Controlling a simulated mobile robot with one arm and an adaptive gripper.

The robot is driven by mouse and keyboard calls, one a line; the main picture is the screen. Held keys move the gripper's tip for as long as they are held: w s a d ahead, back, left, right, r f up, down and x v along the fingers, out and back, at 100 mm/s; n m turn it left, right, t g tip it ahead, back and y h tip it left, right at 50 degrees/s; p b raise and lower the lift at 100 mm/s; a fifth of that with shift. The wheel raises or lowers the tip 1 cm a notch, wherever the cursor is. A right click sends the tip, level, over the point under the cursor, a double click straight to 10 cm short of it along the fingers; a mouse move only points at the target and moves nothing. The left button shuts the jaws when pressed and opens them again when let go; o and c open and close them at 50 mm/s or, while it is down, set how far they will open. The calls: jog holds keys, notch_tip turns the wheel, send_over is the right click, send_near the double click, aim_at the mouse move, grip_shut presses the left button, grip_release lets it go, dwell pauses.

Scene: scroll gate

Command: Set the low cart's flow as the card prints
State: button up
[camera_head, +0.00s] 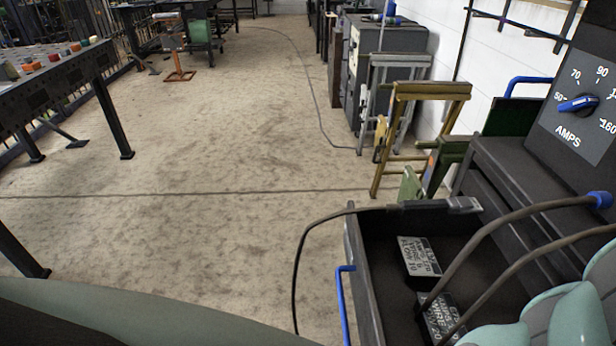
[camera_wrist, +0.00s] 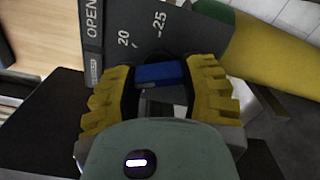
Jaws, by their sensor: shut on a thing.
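In the wrist view my gripper (camera_wrist: 162,82) has two yellow ridged fingers closed on a blue knob (camera_wrist: 160,73). The knob sits at a dark scale plate (camera_wrist: 118,30) printed "OPEN", "20" and "25". The fingers hide the rest of the scale, so I cannot tell the setting. In the head view the low cart's dark tray (camera_head: 361,262) holds two dark blocks with printed white faces, a farther one (camera_head: 418,257) and a nearer one (camera_head: 440,318). Their print is upside down and too small to read surely. Pale green parts of my arm cover the lower right corner.
A dark panel marked "AMPS" (camera_head: 568,140) carries a blue dial knob (camera_head: 578,103). Cables (camera_head: 500,225) cross the tray. A yellow-brown stand (camera_head: 432,92) stands behind the cart. A green and yellow cylinder (camera_wrist: 262,55) lies close right of the plate. Open floor (camera_head: 210,130) lies left.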

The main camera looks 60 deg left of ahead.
jog(key=o, duration=1.2)
jog(key=shift+s, duration=0.1)
jog(key=shift+v, duration=5.95)
